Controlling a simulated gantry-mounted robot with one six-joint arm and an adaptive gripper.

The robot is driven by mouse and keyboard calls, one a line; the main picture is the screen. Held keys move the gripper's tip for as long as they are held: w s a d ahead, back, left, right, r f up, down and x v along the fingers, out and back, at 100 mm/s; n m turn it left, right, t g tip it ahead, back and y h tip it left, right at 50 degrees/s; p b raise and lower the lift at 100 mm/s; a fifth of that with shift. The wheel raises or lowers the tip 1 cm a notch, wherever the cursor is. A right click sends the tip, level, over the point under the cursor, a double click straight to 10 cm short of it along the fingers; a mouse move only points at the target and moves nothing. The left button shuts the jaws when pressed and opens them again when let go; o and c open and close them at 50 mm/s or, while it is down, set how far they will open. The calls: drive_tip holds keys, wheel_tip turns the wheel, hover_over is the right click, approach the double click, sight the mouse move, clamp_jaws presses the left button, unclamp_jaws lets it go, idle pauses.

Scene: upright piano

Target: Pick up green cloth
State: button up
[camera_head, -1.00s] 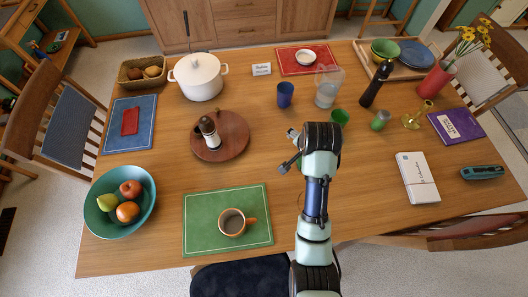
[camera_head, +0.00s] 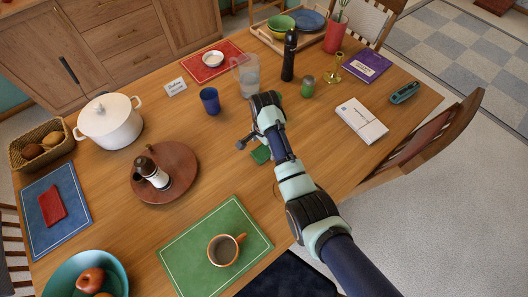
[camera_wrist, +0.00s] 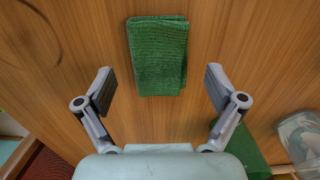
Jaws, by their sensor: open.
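The green cloth (camera_wrist: 157,57) lies folded on the wooden table, whole in the wrist view at the top middle. In the head view a small part of the cloth (camera_head: 261,154) shows beside my gripper (camera_head: 253,138), with the rest hidden by it. In the wrist view my gripper (camera_wrist: 160,76) is open and empty. Its two fingers stand wide apart, left and right of the cloth's near end. The fingers appear above the table, with bare wood between each finger and the cloth.
A clear pitcher (camera_head: 246,76) and blue cup (camera_head: 210,101) stand behind my gripper. Another green object (camera_wrist: 248,150) shows beside the pitcher in the wrist view. A round wooden tray (camera_head: 181,184) with a bottle is left. A green placemat (camera_head: 183,270) holds a mug (camera_head: 222,250).

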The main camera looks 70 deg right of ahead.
sight(264, 149)
drive_tip(key=shift+f, duration=0.85)
drive_tip(key=c, duration=0.8)
drive_tip(key=shift+r, duration=0.1)
wheel_tip(264, 149, up, 20)
drive_tip(key=p, duration=1)
